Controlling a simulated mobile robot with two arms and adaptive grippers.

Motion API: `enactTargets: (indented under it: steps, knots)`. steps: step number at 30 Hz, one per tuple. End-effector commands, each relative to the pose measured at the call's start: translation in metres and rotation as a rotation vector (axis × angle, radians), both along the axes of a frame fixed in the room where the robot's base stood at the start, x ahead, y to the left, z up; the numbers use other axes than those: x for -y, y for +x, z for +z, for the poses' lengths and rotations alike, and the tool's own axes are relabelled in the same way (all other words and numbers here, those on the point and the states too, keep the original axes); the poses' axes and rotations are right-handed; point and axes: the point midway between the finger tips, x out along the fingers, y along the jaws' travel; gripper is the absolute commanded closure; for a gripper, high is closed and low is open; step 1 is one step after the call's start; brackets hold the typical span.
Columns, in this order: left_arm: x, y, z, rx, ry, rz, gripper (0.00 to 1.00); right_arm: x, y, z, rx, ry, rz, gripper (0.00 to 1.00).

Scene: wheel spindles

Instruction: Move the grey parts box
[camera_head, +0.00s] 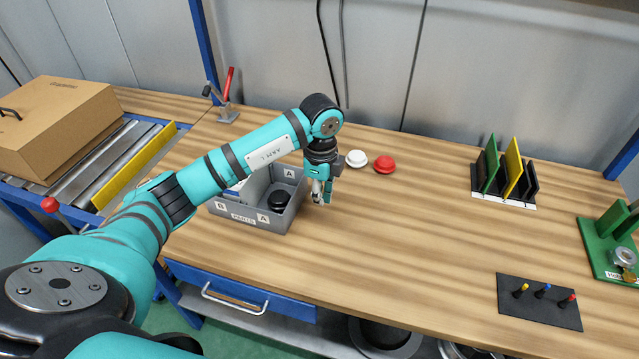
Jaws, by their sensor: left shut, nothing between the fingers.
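The grey parts box (244,221) stands on the wooden table left of the middle, near the front edge. It has labels A, B and PARTS on its walls and a black round part (278,200) inside. My left arm passes over it and hides part of its inside and back. My left gripper (322,200) points down just right of the box's right wall. Its fingers are shut and empty; I cannot tell whether they touch the wall. My right gripper is not in view.
White (357,158) and red (385,164) round parts lie behind and right of the gripper. A rack with green and yellow plates (505,172), a black pin mat (540,301) and a green fixture (612,240) stand right. A cardboard box (60,130) sits left. The table's middle is clear.

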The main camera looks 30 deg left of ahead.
Motion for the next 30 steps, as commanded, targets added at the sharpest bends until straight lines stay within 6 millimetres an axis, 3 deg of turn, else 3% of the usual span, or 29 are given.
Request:
enactTargets:
  steps: [7,9,15,30]
  knots:
    - [0.001,-0.001,-0.052,-0.005,-0.001,0.0,1.0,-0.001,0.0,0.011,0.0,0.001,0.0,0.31]
    - [-0.016,-0.003,-0.046,-0.001,0.002,0.004,1.0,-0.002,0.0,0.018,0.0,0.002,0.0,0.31]
    - [-0.036,-0.006,-0.048,0.0,0.001,-0.001,1.0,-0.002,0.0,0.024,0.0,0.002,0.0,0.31]
    - [-0.045,-0.007,-0.049,0.0,0.001,0.0,1.0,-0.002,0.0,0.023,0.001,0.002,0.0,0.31]
